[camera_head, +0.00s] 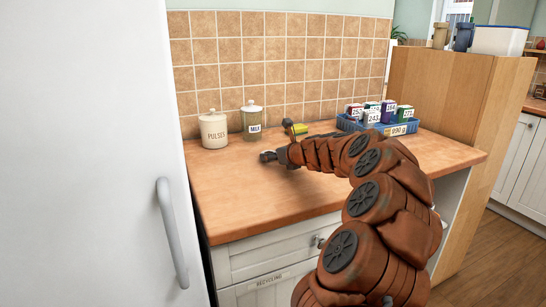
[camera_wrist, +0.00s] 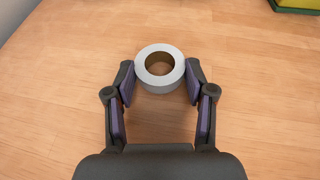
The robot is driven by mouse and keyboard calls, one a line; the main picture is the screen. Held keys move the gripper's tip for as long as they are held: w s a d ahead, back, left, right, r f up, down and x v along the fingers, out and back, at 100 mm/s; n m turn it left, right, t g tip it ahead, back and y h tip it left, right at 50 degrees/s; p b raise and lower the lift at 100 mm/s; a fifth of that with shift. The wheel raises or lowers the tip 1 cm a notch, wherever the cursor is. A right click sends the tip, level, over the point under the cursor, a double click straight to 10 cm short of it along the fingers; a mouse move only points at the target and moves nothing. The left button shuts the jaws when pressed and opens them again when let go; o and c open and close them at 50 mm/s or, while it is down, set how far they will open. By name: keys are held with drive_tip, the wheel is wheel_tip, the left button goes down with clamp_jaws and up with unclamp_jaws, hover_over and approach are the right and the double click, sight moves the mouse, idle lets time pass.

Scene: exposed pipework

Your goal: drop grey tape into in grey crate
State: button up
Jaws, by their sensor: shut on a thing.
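The grey tape (camera_wrist: 160,86) is a pale ring with a brown core in the wrist view, lying flat-side up over the wooden worktop. My gripper (camera_wrist: 160,80) is shut on it, with one finger pad against each side. Whether the tape touches the worktop or is slightly above it I cannot tell. In the head view my gripper (camera_head: 268,157) is low over the worktop, left of the arm, and the tape cannot be made out there. I see no grey crate in either view.
A blue crate (camera_head: 398,130) with several small numbered boxes stands at the back right of the worktop (camera_head: 240,200). A yellow-and-dark object (camera_head: 300,130) is behind my gripper. A white fridge (camera_head: 90,150) is left.

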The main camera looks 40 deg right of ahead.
drive_tip(key=shift+f, duration=0.1)
drive_tip(key=o, duration=1.1)
drive_tip(key=shift+o, duration=0.2)
